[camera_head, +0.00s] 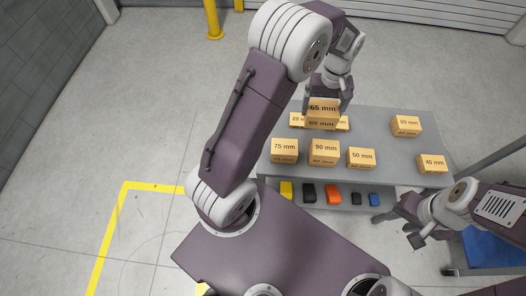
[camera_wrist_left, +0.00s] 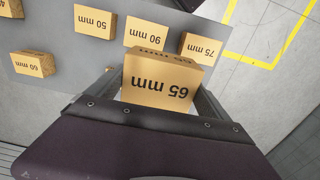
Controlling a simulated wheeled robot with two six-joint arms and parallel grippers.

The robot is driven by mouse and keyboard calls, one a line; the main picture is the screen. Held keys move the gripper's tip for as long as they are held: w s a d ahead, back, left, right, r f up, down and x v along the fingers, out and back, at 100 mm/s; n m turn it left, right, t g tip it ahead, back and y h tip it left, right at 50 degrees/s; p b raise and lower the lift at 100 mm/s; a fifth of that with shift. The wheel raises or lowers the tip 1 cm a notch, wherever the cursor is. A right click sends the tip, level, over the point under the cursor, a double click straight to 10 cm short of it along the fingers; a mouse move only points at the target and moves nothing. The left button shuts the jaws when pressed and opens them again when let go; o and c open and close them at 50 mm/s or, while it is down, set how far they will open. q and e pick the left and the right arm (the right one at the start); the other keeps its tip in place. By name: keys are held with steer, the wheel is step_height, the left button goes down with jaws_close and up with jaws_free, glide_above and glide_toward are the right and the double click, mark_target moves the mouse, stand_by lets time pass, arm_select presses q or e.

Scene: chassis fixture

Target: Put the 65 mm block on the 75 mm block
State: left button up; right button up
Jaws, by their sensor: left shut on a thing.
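The wooden 65 mm block (camera_head: 322,108) is held in my left gripper (camera_head: 323,100), above the back of the grey table. It also shows between the fingers of my left gripper (camera_wrist_left: 160,92) in the left wrist view, where the 65 mm block (camera_wrist_left: 160,82) has its printed face towards the camera. The 75 mm block (camera_head: 284,150) stands on the table at the front left, apart from the held block; the 75 mm block (camera_wrist_left: 200,47) also shows in the left wrist view. My right gripper (camera_head: 411,222) is off the table's front right, and its jaw opening is unclear.
The 90 mm block (camera_head: 323,151) stands just right of the 75 mm block. The 50 mm block (camera_head: 361,158), 40 mm block (camera_head: 432,163) and 60 mm block (camera_head: 406,126) stand further right. A block partly hidden (camera_head: 297,119) lies behind the held one. Small coloured pieces (camera_head: 332,194) line a lower shelf.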

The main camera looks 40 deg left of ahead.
arm_select(q)
steer(key=shift+w+d+f, duration=0.45)
steer(key=shift+d+f, duration=0.2)
steer(key=s+a+f, duration=0.2)
steer(key=s+f, duration=0.1)
steer(key=s+a+f, duration=0.3)
steer(key=f, duration=0.1)
steer(key=s+a+f, duration=0.2)
steer(key=s+f, duration=0.1)
steer(key=shift+s+a+f, duration=0.25)
steer(key=shift+a+f, duration=0.1)
steer(key=shift+a, duration=0.05)
steer(key=shift+w, duration=0.1)
steer(key=shift+f+b, duration=0.2)
steer(key=shift+b, duration=0.1)
steer(key=o, duration=1.3)
steer(key=shift+o, duration=0.2)
steer(key=shift+r, duration=0.1)
step_height(320, 180, up, 12)
steer(key=p, duration=0.1)
steer(key=s+d+f+m+t, duration=0.1)
steer(key=s+d+m, duration=0.3)
steer(key=s+m, duration=0.2)
steer(key=shift+s+d, duration=0.4)
steer(key=shift+s, duration=0.85)
